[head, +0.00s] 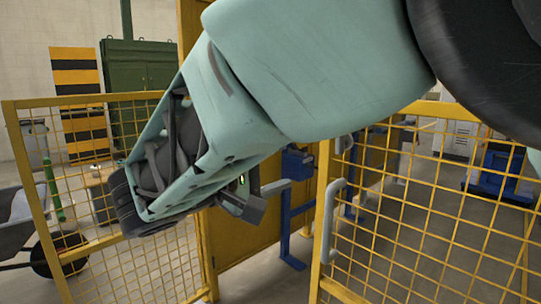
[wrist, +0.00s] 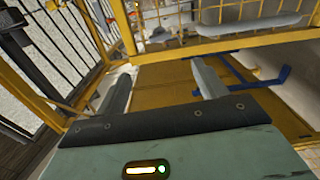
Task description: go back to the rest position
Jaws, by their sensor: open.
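My gripper (wrist: 162,78) shows in the wrist view with its two grey fingers spread wide apart. Nothing is held between them; a yellow panel (wrist: 160,92) shows behind the gap. In the head view my pale green arm reaches across the middle, bent down to the left. There my gripper (head: 268,194) is partly seen below the arm, close in the picture to the yellow panel (head: 240,252). One finger points right; the other is hard to make out.
Yellow mesh fences stand at left (head: 125,205) and right (head: 435,215), the right one with a grey handle (head: 330,215). A blue stand (head: 288,225) shows between them. A wheelbarrow (head: 20,215) is at far left, a green cabinet (head: 137,68) behind.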

